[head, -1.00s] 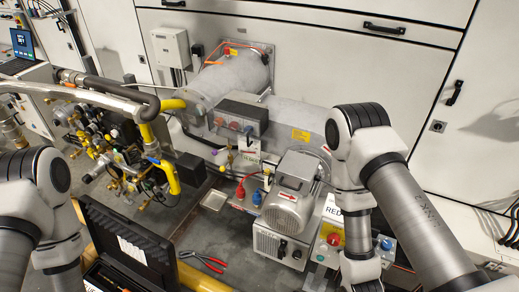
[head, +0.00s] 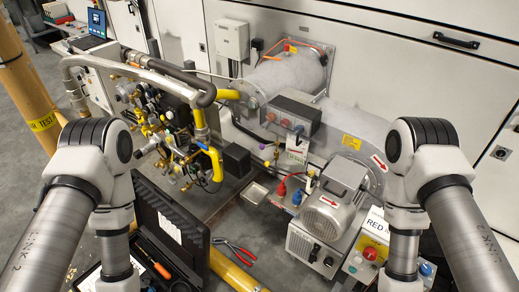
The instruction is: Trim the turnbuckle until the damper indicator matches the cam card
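The burner (head: 255,95), with a grey wrapped body, joins the cabinet wall in the head view. A small white card (head: 297,157) hangs below the dark control box (head: 292,112) on it; its markings are too small to read. I cannot make out the turnbuckle or the damper indicator for certain. Both my arms reach down at the left and right of the picture. Their grippers are below the bottom edge, so I cannot see whether they hold anything.
A grey motor (head: 335,203) stands right of centre, with a switch box (head: 370,255) with a red button beside it. Yellow gas pipework (head: 165,135) fills the left. An open black case (head: 170,225) and red pliers (head: 236,250) lie low in front. A yellow post (head: 28,95) stands far left.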

